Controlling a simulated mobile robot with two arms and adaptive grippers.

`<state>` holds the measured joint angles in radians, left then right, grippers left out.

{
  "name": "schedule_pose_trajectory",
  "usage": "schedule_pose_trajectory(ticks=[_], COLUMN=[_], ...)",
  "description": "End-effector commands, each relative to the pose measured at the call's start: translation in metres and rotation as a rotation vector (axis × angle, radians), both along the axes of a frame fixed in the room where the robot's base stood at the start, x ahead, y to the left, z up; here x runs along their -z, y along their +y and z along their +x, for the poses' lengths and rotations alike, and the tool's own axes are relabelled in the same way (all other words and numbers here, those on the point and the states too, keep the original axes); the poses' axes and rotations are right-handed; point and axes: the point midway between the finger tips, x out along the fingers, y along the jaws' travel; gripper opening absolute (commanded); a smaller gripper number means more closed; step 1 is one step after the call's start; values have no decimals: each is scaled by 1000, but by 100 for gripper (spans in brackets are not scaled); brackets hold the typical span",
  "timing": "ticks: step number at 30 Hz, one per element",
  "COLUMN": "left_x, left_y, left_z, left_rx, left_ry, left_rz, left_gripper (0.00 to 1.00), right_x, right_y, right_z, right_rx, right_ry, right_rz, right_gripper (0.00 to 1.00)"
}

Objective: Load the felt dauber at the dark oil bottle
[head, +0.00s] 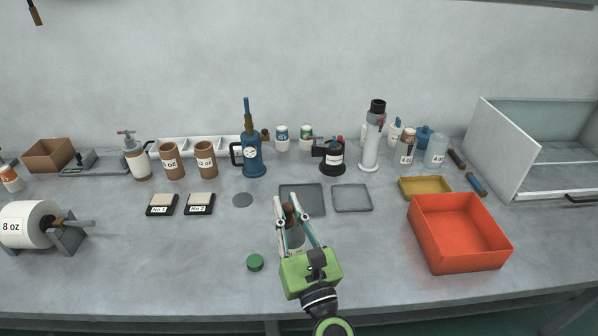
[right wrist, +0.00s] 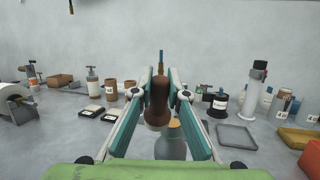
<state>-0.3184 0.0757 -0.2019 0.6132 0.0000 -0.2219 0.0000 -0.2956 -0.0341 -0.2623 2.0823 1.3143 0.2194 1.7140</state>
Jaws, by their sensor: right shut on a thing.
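My right gripper (head: 286,199) is shut on a brown, upright handle, which I take to be the felt dauber (head: 289,212). In the right wrist view the dauber (right wrist: 158,104) stands between the two fingers, with a tan part near its lower end. Just below or behind it is a greyish, see-through bottle (right wrist: 170,146), partly hidden by the fingers; it may be the dark oil bottle. I cannot tell whether the dauber touches it or is inside its neck. My left gripper is not in view.
Behind the gripper lie a dark grey mat (head: 315,211) and a grey tray (head: 352,198). A red-orange bin (head: 462,250) and a yellow tray (head: 425,196) are to the right. Bottles and a blue pump (head: 253,165) line the back.

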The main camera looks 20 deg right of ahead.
Motion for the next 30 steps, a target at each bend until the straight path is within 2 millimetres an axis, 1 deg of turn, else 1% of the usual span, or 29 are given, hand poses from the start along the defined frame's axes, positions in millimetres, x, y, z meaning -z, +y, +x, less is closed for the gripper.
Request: schedule_pose_trajectory(ticks=[1, 3, 6, 8, 10, 14, 18, 20, 25, 30], left_x=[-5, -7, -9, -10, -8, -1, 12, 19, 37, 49], left_y=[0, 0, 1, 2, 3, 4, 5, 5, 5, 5], left_z=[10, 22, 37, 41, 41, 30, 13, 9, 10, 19], left_rx=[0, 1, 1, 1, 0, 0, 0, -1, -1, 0], left_ry=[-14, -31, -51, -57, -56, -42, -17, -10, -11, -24], left_rz=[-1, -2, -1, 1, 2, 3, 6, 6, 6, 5], left_gripper=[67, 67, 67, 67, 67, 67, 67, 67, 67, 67], right_x=[-15, -27, -38, -41, -41, -34, -22, -15, 4, 16], right_y=[-9, -19, -29, -32, -34, -34, -34, -34, -34, -34], right_z=[14, 27, 38, 42, 44, 44, 44, 44, 43, 43], right_rx=[4, 9, 13, 13, 14, 14, 14, 14, 15, 15], right_ry=[-27, -49, -70, -77, -80, -79, -79, -79, -79, -80], right_rz=[5, 19, 31, 36, 38, 38, 38, 38, 37, 37], right_gripper=[0, 0, 0, 0, 0, 0, 0, 0, 0, 0])
